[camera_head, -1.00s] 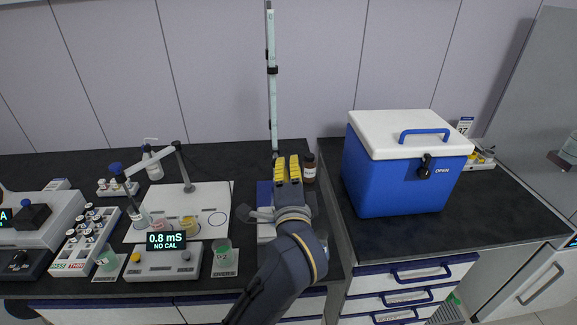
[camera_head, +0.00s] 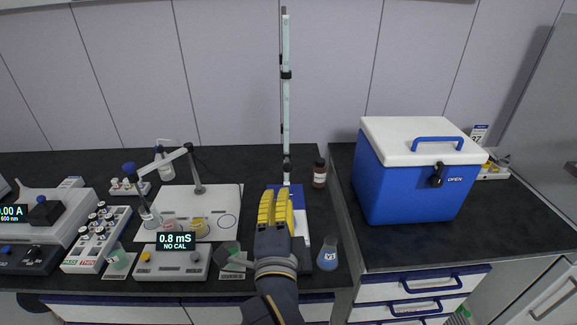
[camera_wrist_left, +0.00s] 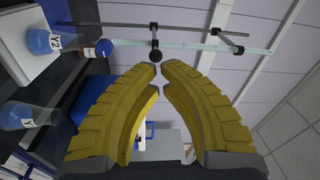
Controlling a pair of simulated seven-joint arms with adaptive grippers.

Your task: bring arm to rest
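My left arm comes up from the bottom middle of the head view. Its yellow-fingered gripper (camera_head: 276,192) is over the blue-edged white stand base (camera_head: 314,213) on the dark bench. In the wrist view the two curved fingers (camera_wrist_left: 160,67) come together at their tips with only a thin gap, and nothing is held between them. A small flask of blue liquid (camera_head: 328,256) stands at the right of the arm, apart from it. My right gripper is not in view.
The stand's pole (camera_head: 286,110) rises just beyond the gripper. A brown bottle (camera_head: 319,174) is behind right. The meter (camera_head: 155,262) and a labelled beaker (camera_head: 230,258) are close on the left. A blue cooler (camera_head: 415,187) stands at the right; the bench before it is clear.

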